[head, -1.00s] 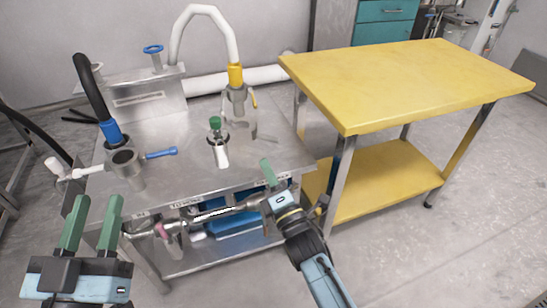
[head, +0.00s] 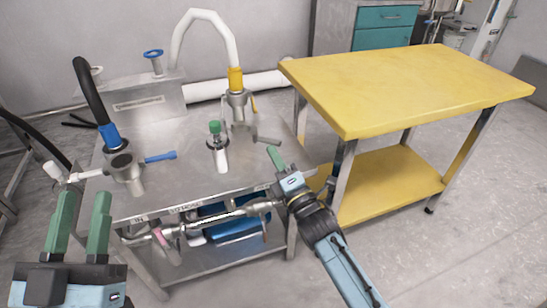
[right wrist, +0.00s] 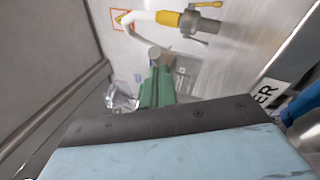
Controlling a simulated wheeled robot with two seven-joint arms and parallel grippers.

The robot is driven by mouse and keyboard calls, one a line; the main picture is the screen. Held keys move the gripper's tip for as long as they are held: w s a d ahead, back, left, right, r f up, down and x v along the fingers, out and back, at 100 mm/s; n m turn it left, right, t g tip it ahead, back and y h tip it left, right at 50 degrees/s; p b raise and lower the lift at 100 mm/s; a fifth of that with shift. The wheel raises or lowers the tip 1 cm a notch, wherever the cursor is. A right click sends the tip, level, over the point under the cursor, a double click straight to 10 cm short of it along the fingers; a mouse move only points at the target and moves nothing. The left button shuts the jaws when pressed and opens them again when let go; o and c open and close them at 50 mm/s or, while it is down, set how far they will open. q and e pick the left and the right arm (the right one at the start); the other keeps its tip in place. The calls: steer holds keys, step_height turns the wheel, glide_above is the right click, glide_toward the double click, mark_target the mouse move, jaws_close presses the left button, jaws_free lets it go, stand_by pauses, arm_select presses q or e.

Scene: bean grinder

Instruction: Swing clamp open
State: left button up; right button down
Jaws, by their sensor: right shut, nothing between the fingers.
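A steel fitting with a yellow collar (head: 236,78) stands at the back right of the steel table, below a white hose. A grey lever-like piece (head: 266,139) sticks out to the right near its base; I cannot tell whether this is the clamp. My right gripper (head: 274,157) is shut and empty, just in front of that piece at the table's right edge. In the right wrist view its green fingers (right wrist: 157,88) are together, with a round grey end (right wrist: 154,53) just beyond the tips; contact is unclear. My left gripper (head: 84,205) is open and empty at the front left.
A blue-handled steel fitting (head: 124,164) with a black hose is at the left. A steel pipe (head: 235,211) runs along the table front. A yellow table (head: 410,85) stands close by on the right.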

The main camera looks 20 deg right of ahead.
steer(key=shift+w+d+n+y, duration=0.3)
steer(key=shift+d+y, duration=0.1)
steer(key=shift+y, duration=0.1)
steer(key=shift+w+d, duration=0.85)
steer(key=shift+d, duration=0.15)
